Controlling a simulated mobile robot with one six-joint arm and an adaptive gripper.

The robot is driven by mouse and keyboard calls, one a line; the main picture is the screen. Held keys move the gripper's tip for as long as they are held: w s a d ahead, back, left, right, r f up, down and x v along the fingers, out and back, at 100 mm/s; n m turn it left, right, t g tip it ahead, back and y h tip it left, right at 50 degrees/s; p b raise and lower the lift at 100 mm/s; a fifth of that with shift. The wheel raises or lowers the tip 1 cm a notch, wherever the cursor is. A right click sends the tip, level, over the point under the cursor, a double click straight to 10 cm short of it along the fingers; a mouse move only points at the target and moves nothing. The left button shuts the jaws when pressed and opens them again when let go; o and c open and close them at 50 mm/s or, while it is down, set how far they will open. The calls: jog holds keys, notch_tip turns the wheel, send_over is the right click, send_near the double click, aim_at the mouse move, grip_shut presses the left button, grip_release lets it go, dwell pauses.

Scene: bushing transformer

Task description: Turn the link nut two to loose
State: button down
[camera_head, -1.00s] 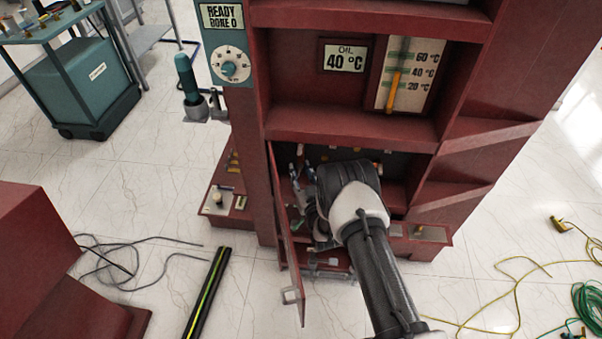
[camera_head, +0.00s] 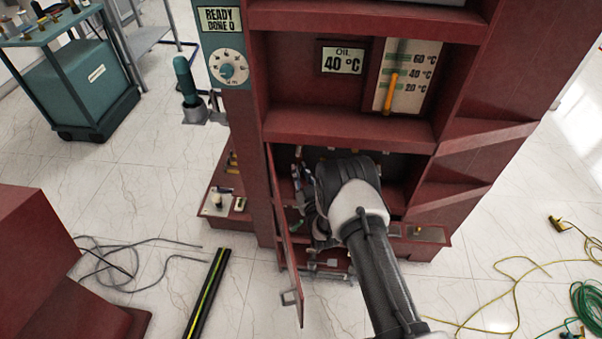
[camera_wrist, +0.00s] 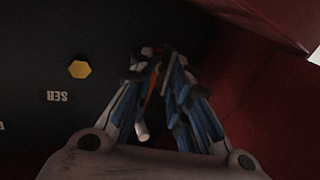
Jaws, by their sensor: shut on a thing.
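In the wrist view my gripper (camera_wrist: 156,66) has its blue-padded fingers drawn together over a dark panel (camera_wrist: 40,40). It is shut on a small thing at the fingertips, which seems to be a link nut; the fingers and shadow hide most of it. A thin orange strip (camera_wrist: 152,82) shows between the fingers. A separate yellow hex nut (camera_wrist: 79,69) sits on the panel to the left, clear of the fingers, above upside-down letters reading "SER". In the head view my arm reaches into the lower opening of the red cabinet (camera_head: 345,122) and hides the work spot.
The narrow cabinet door (camera_head: 285,240) stands open just left of my arm. A dark red wall (camera_wrist: 240,90) is close on the right in the wrist view. A white cylindrical piece (camera_wrist: 141,130) shows between the fingers. Cables (camera_head: 515,290) lie on the floor at right.

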jog(key=shift+s+a, duration=0.15)
jog(key=shift+a, duration=0.25)
jog(key=c, duration=1.7)
grip_release()
jog(key=shift+a, duration=0.1)
jog(key=shift+o, duration=0.5)
jog(key=shift+d, duration=0.2)
jog(key=v, duration=1.1)
jog(key=shift+s+d, duration=0.15)
jog(key=shift+s, duration=0.25)
